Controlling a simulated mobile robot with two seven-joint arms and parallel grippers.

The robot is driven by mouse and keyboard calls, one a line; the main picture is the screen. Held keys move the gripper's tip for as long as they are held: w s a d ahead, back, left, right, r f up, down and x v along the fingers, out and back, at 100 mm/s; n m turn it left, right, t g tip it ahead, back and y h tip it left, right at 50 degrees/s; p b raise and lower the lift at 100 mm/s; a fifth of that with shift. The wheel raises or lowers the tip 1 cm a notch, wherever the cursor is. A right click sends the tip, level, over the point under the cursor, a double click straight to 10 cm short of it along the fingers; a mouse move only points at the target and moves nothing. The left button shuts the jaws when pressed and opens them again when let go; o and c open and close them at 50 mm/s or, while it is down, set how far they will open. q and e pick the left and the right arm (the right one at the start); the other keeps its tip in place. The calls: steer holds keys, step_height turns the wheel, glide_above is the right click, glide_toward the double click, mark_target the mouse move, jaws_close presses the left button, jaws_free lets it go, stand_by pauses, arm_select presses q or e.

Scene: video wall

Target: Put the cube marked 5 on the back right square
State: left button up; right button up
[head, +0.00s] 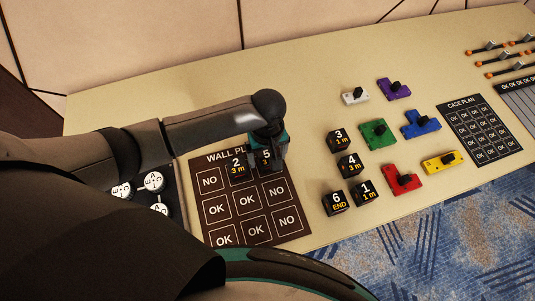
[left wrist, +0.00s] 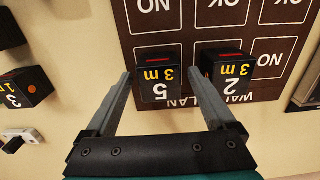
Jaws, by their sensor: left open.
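The cube marked 5 (head: 266,156) is black with white and yellow print. It rests upright on the back right square of the brown wall plan mat (head: 301,233), partly hidden by my gripper in the head view. My left gripper (head: 270,152) is over it. In the left wrist view its fingers (left wrist: 160,78) are open on either side of the cube marked 5 (left wrist: 158,88), with small gaps showing. The cube marked 2 (head: 237,165) stands on the back middle square, close beside one finger. My right gripper is not in view.
Cubes marked 3 (head: 339,139), 4 (head: 349,165), 1 (head: 364,192) and 6 (head: 335,202) stand right of the mat. Coloured blocks, a case plan sheet (head: 483,157) and sliders lie farther right. White round pieces (head: 154,181) are at the left. The table's back is clear.

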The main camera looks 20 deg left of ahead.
mark_target(267, 157)
arm_select(q)
step_height(267, 157, up, 12)
steer(key=p, duration=0.3)
steer(key=shift+r+p, duration=0.2)
steer(key=shift+p, duration=0.2)
